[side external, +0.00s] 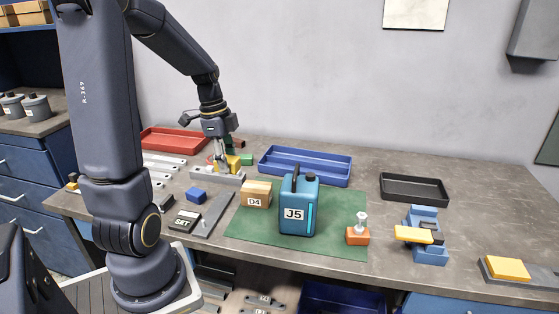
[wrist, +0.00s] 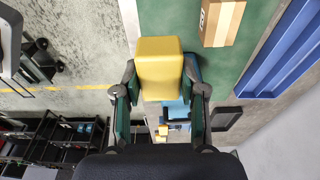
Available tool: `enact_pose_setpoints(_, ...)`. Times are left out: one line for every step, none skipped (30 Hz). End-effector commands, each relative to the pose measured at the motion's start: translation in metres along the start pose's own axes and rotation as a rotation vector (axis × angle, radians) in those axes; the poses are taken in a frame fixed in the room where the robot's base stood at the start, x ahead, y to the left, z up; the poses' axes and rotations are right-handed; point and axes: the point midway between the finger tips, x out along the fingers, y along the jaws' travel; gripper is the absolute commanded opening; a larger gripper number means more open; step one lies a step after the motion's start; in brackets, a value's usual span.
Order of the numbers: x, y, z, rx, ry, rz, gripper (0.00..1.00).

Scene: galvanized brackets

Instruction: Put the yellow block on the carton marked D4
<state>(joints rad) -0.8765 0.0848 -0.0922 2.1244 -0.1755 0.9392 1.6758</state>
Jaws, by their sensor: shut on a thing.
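My gripper (side external: 222,160) is at the back left of the table, left of and behind the carton. In the wrist view, my gripper (wrist: 160,100) is shut on the yellow block (wrist: 159,68), which sits between the two fingers. The yellow block (side external: 234,163) is partly hidden by the fingers in the side view. I cannot tell its exact height above the table. The carton marked D4 (side external: 256,195) stands on the left part of the green mat (side external: 245,226). Its top looks clear. The carton also shows at the top of the wrist view (wrist: 221,22).
A blue can marked J5 (side external: 297,207) stands right of the carton, close to it. A blue tray (side external: 305,166) lies behind. Table right of the black tray (side external: 414,190) is clear.

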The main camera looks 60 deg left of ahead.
Motion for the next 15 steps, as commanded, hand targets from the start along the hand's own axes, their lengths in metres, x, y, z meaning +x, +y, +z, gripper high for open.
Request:
enact_pose_setpoints(-0.001,0.006,0.003,-0.003,0.000,-0.002,0.01)
enact_pose_setpoints(0.000,0.008,0.004,-0.003,0.001,-0.001,0.01)
enact_pose_setpoints(0.002,0.007,0.005,-0.002,0.001,0.001,0.01)
enact_pose_setpoints(0.003,0.005,0.004,-0.001,0.001,0.002,0.01)
enact_pose_setpoints(0.006,0.001,0.004,-0.001,0.001,0.002,0.01)
enact_pose_setpoints(0.010,-0.006,0.002,0.000,0.002,0.004,0.01)
enact_pose_setpoints(0.014,-0.013,0.001,0.001,0.002,0.004,0.01)
enact_pose_setpoints(0.018,-0.021,-0.001,0.001,0.002,0.005,0.01)
enact_pose_setpoints(0.023,-0.031,-0.003,0.000,0.003,0.006,0.01)
enact_pose_setpoints(0.027,-0.040,-0.005,0.001,0.003,0.005,0.01)
enact_pose_setpoints(0.031,-0.048,-0.007,0.001,0.003,0.004,0.01)
enact_pose_setpoints(0.037,-0.059,-0.009,0.001,0.002,0.004,0.01)
enact_pose_setpoints(0.041,-0.067,-0.011,0.002,0.002,0.004,0.01)
enact_pose_setpoints(0.045,-0.074,-0.012,0.001,0.003,0.004,0.01)
enact_pose_setpoints(0.053,-0.081,-0.013,-0.001,0.003,0.007,0.01)
